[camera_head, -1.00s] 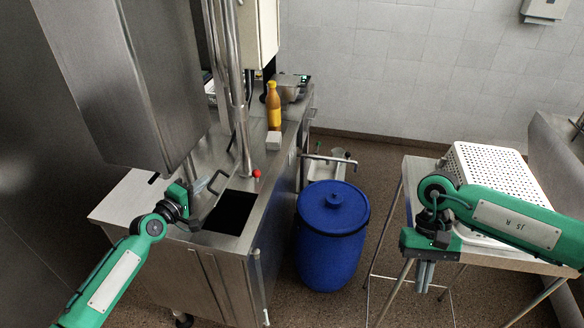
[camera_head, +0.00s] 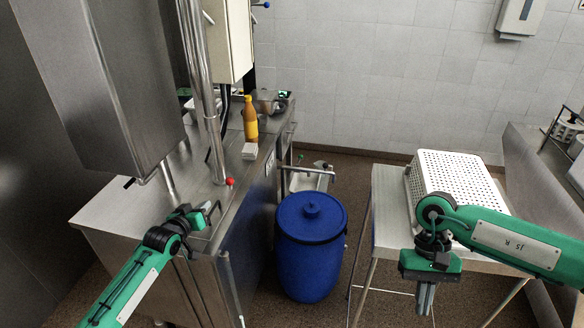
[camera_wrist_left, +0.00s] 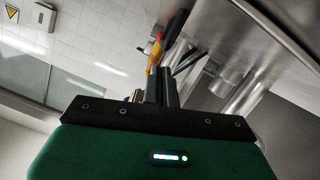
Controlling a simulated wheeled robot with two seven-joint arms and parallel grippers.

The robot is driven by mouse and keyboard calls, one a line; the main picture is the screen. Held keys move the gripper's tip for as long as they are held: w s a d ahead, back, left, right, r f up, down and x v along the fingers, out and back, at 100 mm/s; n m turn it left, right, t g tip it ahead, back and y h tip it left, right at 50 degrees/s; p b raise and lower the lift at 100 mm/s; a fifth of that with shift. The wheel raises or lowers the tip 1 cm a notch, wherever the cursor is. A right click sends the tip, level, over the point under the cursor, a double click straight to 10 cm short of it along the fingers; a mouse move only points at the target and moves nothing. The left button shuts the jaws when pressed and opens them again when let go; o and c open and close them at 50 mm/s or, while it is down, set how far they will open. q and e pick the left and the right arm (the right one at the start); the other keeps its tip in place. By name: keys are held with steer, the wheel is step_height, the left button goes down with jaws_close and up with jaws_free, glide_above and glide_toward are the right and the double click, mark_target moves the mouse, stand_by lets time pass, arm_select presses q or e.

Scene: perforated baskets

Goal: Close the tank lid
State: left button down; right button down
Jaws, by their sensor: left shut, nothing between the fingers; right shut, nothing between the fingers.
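The tank is set in the steel counter (camera_head: 128,200) on the left. In the head view no dark opening shows in the counter top, and the steel lid (camera_head: 203,236) appears to lie flat there, partly hidden by my left gripper. A dark bar handle (camera_head: 216,210) shows by the fingertips. My left gripper (camera_head: 208,212) is shut and empty, at or beside this handle; I cannot tell whether it touches. Its closed fingers also show in the left wrist view (camera_wrist_left: 161,84). My right gripper (camera_head: 425,298) is shut and empty, pointing down in front of the side table.
A blue barrel (camera_head: 311,245) stands right of the counter. A white perforated basket (camera_head: 455,180) rests on the side table (camera_head: 390,215). A yellow bottle (camera_head: 250,118) stands at the counter's back. A steel hood (camera_head: 95,75) and vertical pipe (camera_head: 205,90) rise above the counter.

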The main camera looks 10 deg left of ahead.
arm_select(q)
steer(key=shift+d+f, duration=0.4)
steer(key=shift+f, duration=0.05)
steer(key=shift+s+f, duration=0.1)
steer(key=shift+f, duration=0.2)
steer(key=shift+d, duration=0.1)
